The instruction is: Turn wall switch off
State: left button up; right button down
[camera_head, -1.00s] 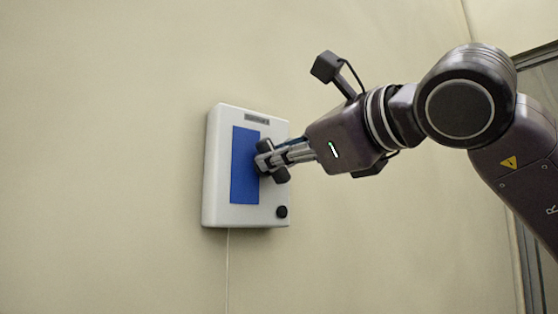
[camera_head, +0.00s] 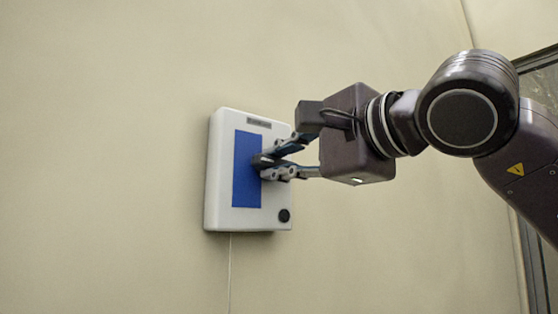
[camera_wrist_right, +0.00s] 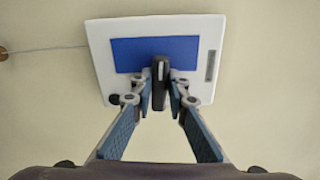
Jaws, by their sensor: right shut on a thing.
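The wall switch is a white box (camera_head: 215,190) with a blue panel (camera_head: 246,180), mounted on the beige wall. It also shows at the top of the right wrist view (camera_wrist_right: 97,45). A dark switch handle (camera_wrist_right: 160,85) stands out at the edge of the blue panel. My right gripper (camera_head: 264,168) reaches in from the right, and its fingers are shut on the handle from both sides. In the head view the fingers largely hide the handle. My left gripper is not in view.
A small black round knob (camera_head: 284,215) sits at the box's lower right corner. A thin cable (camera_head: 229,270) runs down the wall from the box. A dark-framed glass panel (camera_head: 540,90) is at the right edge. The wall left of the box is bare.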

jog(key=shift+f+n, duration=0.1)
jog(key=shift+n, duration=0.5)
jog(key=c, duration=1.9)
grip_release()
jog(key=shift+s, duration=0.1)
jog(key=v, duration=1.2)
